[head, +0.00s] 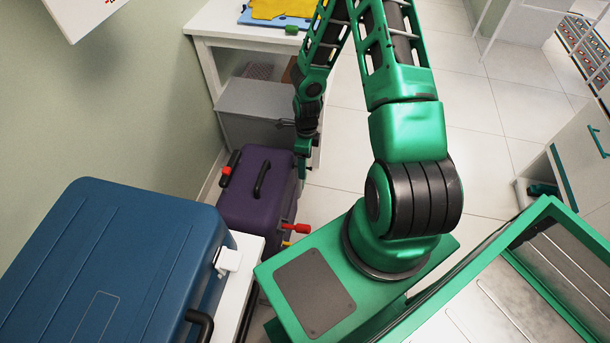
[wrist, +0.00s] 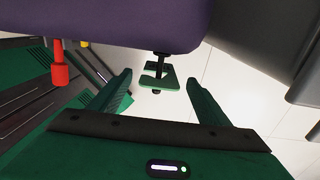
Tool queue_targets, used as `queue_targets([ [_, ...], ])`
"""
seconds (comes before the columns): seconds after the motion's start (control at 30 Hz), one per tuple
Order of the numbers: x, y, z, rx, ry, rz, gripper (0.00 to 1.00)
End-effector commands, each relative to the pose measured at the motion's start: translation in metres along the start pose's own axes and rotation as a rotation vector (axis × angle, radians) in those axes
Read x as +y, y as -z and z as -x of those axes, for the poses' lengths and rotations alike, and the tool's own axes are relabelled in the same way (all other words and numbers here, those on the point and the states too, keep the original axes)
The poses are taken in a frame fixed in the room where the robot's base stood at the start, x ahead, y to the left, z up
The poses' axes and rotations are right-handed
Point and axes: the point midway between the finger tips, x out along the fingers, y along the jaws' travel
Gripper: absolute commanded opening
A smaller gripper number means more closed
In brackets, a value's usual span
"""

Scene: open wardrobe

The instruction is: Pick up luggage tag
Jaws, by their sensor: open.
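A purple suitcase (head: 258,195) stands on the floor beside the white stand; its side fills the top of the wrist view (wrist: 110,20). A small green tag (wrist: 168,83) hangs from the suitcase on a dark strap in the wrist view. My gripper (wrist: 158,82) is open, with one finger on each side of the tag in that view. I cannot tell whether the tag lies fully between the fingertips or a little beyond them. In the head view my gripper (head: 303,168) is low beside the suitcase's right side, and the tag cannot be made out.
A red peg-like part (wrist: 60,72) sticks out from the suitcase, left of my gripper in the wrist view. A blue suitcase (head: 110,260) with a white tag (head: 229,259) lies at the left. A grey box (head: 255,105) stands behind, under a white table (head: 225,25).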

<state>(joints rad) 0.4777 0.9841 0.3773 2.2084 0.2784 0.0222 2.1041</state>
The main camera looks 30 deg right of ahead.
Motion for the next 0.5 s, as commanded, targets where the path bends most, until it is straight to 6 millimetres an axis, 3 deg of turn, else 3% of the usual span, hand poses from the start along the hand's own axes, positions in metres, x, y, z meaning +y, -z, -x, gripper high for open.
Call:
queue_targets([
  [0.3, -0.0001, 0.0001, -0.0033, 0.000, 0.000, 0.000, 0.68],
  [0.5, -0.0002, 0.0002, -0.0032, 0.000, 0.001, 0.000, 0.20],
])
